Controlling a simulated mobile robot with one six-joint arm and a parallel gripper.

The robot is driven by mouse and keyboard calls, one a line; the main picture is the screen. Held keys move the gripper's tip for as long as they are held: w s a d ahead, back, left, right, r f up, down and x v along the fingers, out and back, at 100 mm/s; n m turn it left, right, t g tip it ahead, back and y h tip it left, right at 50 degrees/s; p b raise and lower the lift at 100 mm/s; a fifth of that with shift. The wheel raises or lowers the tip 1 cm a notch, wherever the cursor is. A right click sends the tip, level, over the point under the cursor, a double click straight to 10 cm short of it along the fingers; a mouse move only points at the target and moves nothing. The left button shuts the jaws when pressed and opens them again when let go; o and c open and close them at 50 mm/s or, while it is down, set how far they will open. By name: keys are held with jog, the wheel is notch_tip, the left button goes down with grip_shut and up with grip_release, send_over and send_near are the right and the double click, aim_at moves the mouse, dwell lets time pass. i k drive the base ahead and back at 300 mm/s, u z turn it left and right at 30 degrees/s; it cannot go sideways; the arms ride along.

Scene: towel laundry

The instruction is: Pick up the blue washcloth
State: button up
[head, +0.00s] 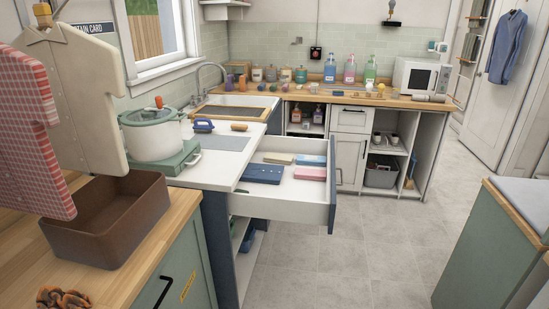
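In the head view, an open white drawer (290,205) with a dark front edge juts out below the white worktop in the middle. Several flat, folded-looking items lie in it. A dark blue one (263,173) lies at the near left, and a smaller light blue one (311,160) lies at the back right. Beside them are a pink one (310,173) and a beige one (277,158). I cannot tell which of the two blue items is the washcloth. The items look apart from one another. My gripper is not in view.
A brown bin (105,228) and a crumpled brown cloth (62,298) are on the wooden counter at left. A white pot (153,135) and a blue iron-like object (203,125) stand behind. A green cabinet (495,245) is at right. The tiled floor between is clear.

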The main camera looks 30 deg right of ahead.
aim_at(305, 160)
jog(key=z, duration=0.1)
jog(key=k, duration=0.6)
jog(key=z, duration=0.55)
jog(key=k, duration=0.75)
jog(key=z, duration=0.85)
jog(key=i, duration=2.25)
jog(key=u, duration=0.7)
jog(key=i, duration=1)
jog(key=u, duration=0.55)
